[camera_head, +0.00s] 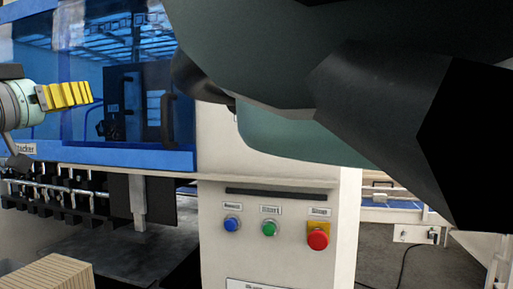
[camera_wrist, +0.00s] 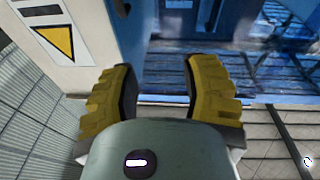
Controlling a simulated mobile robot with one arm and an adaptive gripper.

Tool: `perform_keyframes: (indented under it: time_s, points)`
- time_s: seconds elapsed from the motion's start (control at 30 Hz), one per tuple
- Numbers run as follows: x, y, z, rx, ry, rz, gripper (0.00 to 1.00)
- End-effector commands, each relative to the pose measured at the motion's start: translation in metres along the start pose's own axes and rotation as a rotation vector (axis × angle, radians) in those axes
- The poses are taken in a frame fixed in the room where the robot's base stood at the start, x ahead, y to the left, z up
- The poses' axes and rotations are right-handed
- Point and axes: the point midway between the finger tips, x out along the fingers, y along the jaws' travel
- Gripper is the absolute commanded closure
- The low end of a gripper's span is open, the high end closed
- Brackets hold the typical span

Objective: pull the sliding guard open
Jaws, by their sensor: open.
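The sliding guard (camera_head: 110,157) is a blue see-through panel with a blue frame at the left of the head view. A dark upright handle (camera_head: 168,120) is near its right edge. My gripper (camera_head: 88,93) has yellow ridged fingers and appears in front of the guard, left of the handle, pointing right. In the wrist view my gripper (camera_wrist: 158,70) is open, with nothing between its fingers. Blue framing (camera_wrist: 220,99) of the machine shows beyond the fingers there. I cannot make out the handle in the wrist view.
A pale control cabinet (camera_head: 215,205) stands right of the guard, with blue (camera_head: 232,224), green (camera_head: 269,228) and red (camera_head: 318,239) buttons. A stack of brown board (camera_head: 48,275) is at lower left. My arm blocks the upper right. A yellow warning label (camera_wrist: 52,38) shows in the wrist view.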

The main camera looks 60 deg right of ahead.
Motion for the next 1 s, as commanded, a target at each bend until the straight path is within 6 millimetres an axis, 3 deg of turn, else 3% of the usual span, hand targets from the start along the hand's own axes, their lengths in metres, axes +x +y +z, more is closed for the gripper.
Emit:
perform_keyframes:
  time_s: [0.1,0.2,0.47,1.0]
  points:
    - [0.0,0.029,0.023,0.077,-0.129,0.072,0.54]
    - [0.0,0.041,0.031,0.109,-0.186,0.102,0.54]
    - [0.017,0.047,0.034,0.114,-0.2,0.115,0.54]
    - [0.097,0.056,0.048,0.108,-0.202,0.115,0.54]
